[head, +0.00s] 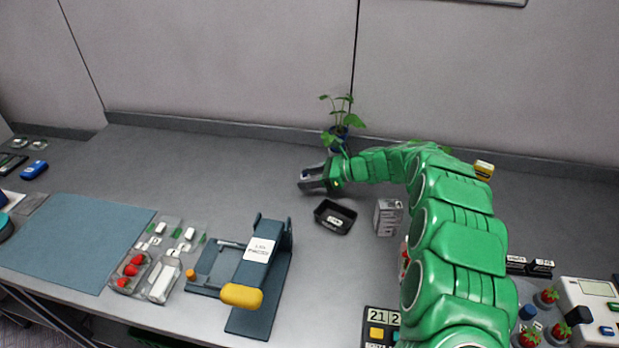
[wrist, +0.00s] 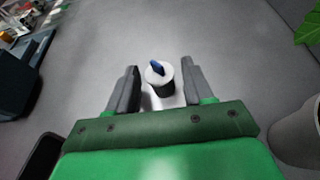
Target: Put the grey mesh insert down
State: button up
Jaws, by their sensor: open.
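My gripper (head: 304,182) is open at the back of the grey bench, left of the plant. In the wrist view its two fingers (wrist: 160,72) stand either side of a small round pot (wrist: 161,84) with a white top, a blue tab and a dark side. Gaps show between the pot and both fingers. I cannot tell whether this pot is or holds the grey mesh insert; no mesh shows clearly. In the head view the pot is mostly hidden by the gripper.
A black tray (head: 335,217) and a grey-white box (head: 388,217) stand in front of the gripper. A potted plant (head: 341,125) is close behind my wrist. A blue-grey press (head: 262,270) with a yellow handle stands front left. Bare bench lies left of the gripper.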

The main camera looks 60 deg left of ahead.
jog(key=v, duration=1.1)
jog(key=shift+w+d+r, duration=0.3)
jog(key=shift+d, duration=0.05)
